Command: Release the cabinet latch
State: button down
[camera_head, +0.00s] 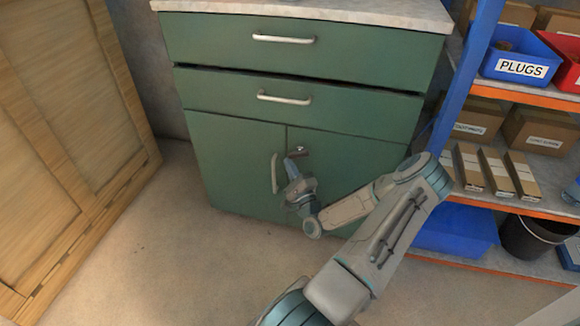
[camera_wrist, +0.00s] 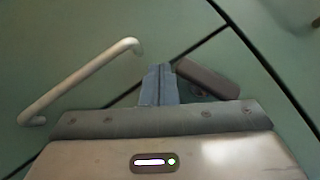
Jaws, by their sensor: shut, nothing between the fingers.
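The green cabinet (camera_head: 235,158) has two drawers above two doors, and the doors are closed. The latch, a short brownish-grey bar (camera_head: 299,151), sits near the top of the seam between the doors. In the wrist view the latch (camera_wrist: 208,78) lies slanted just right of my fingertips, partly hidden behind them. My gripper (camera_head: 290,165) is in front of the doors, just below the latch. In the wrist view its fingers (camera_wrist: 160,70) are pressed together and hold nothing. I cannot tell whether they touch the latch.
A pale door handle (camera_head: 275,173) stands left of my gripper; it also shows in the wrist view (camera_wrist: 80,82). Blue-framed shelving (camera_head: 556,98) with boxes and bins stands at the right. A wooden panel (camera_head: 70,130) is at the left. Floor before the cabinet is clear at left.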

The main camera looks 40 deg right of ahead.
dwell(0.8)
jog(key=shift+s+f+b, duration=0.1)
jog(key=shift+f+b, duration=0.35)
jog(key=shift+f, duration=0.05)
jog(key=s+a+f, duration=0.3)
jog(key=s+f, duration=0.4)
jog(key=f, duration=0.2)
jog(key=shift+s+a, duration=0.15)
jog(key=shift+a, duration=0.2)
jog(key=shift+f, duration=0.1)
